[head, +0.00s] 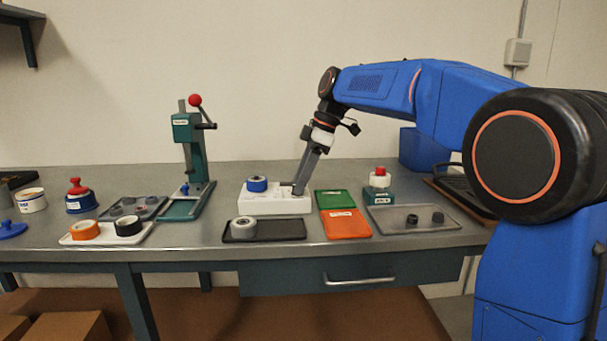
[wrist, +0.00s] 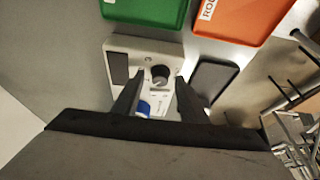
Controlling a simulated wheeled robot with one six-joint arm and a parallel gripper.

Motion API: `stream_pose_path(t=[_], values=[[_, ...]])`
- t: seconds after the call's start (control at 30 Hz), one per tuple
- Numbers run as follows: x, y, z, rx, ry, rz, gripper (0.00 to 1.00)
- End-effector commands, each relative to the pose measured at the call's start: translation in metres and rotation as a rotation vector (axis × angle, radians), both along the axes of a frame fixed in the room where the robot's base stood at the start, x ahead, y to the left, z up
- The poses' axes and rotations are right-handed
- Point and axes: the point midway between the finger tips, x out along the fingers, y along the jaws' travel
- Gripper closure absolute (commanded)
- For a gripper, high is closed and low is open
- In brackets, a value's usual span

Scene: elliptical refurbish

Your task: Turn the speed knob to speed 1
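The white device box (head: 275,206) stands on the workbench, with a blue round part (head: 257,184) on its left side. In the wrist view the same white box (wrist: 147,49) shows a dark round knob (wrist: 160,74) on its top face and a dark panel at one end. The knob's markings are too small to read. My gripper (head: 297,190) reaches down over the right part of the box. In the wrist view my gripper (wrist: 161,79) is open, with one finger on each side of the knob. I cannot tell whether the fingers touch it.
A green tray (head: 334,199) and an orange tray (head: 345,224) lie right of the box. A black tray (head: 280,231) with a grey ring lies in front. A green press (head: 192,150) stands left. A red-topped container (head: 380,178) and grey tray (head: 390,225) are right.

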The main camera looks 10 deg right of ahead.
Motion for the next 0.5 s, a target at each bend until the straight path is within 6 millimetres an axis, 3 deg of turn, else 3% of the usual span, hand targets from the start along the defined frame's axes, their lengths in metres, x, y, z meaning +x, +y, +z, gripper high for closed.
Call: stream_pose_path(t=[0.23,0.5], values=[[0.000,-0.009,0.022,0.001,-0.002,-0.001,0.61],[0.001,-0.030,0.071,0.001,-0.004,-0.002,0.61]])
